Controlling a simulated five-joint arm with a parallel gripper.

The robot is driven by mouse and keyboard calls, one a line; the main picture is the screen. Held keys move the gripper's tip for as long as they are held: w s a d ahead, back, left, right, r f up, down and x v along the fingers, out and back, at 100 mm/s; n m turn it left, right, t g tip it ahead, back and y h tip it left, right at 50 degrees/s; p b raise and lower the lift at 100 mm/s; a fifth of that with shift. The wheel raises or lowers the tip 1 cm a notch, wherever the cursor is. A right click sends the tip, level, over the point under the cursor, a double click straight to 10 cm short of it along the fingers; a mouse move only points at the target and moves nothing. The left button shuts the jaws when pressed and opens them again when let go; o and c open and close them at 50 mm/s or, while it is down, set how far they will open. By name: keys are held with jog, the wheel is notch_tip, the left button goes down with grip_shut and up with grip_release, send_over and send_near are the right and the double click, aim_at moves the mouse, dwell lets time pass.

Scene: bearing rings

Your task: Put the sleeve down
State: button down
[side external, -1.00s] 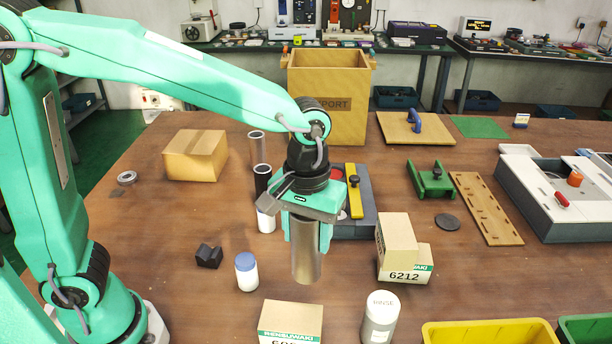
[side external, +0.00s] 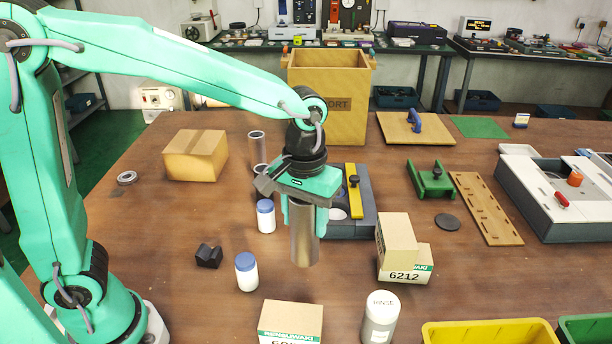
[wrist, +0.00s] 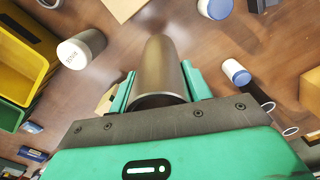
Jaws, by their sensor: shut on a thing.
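The sleeve (side external: 304,247) is a plain grey metal tube, held upright in my gripper (side external: 305,212). Its lower end appears to hang above the brown table (side external: 350,280), though the exact gap is hard to judge. In the wrist view the sleeve (wrist: 160,75) runs between the two green fingers of my gripper (wrist: 160,88), which is shut on it. The sleeve's upper part is hidden by the fingers and the gripper body.
Two blue-capped white bottles (side external: 247,275) (side external: 266,217) and a black block (side external: 208,256) stand to the left. Stacked boxes (side external: 397,243) are at the right. A RINSE bottle (side external: 380,318) and a box (side external: 290,322) are in front. A grey fixture (side external: 365,215) is behind.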

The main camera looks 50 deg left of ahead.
aim_at(308, 232)
jog(key=w+a+r+m, duration=0.1)
jog(key=w+a+m, duration=0.2)
jog(key=a, duration=1)
jog(key=w, duration=0.3)
jog(key=shift+m, duration=0.3)
jog(key=shift+s, duration=0.1)
jog(key=shift+s+d+f+n, duration=0.2)
jog(key=shift+s+d+n, duration=0.85)
jog(key=shift+d, duration=1.6)
jog(key=shift+s+d+f+n, duration=0.15)
jog(key=shift+s+d+n, duration=0.25)
jog(key=shift+s+d, duration=1.75)
jog(key=shift+s+d+f+n, duration=0.2)
jog(key=shift+s+d+n, duration=0.6)
jog(key=shift+d, duration=2.4)
jog(key=w+a+f, duration=0.7)
jog(key=a, duration=0.1)
jog(key=shift+w+a, duration=0.4)
jog(key=shift+f, duration=1.8)
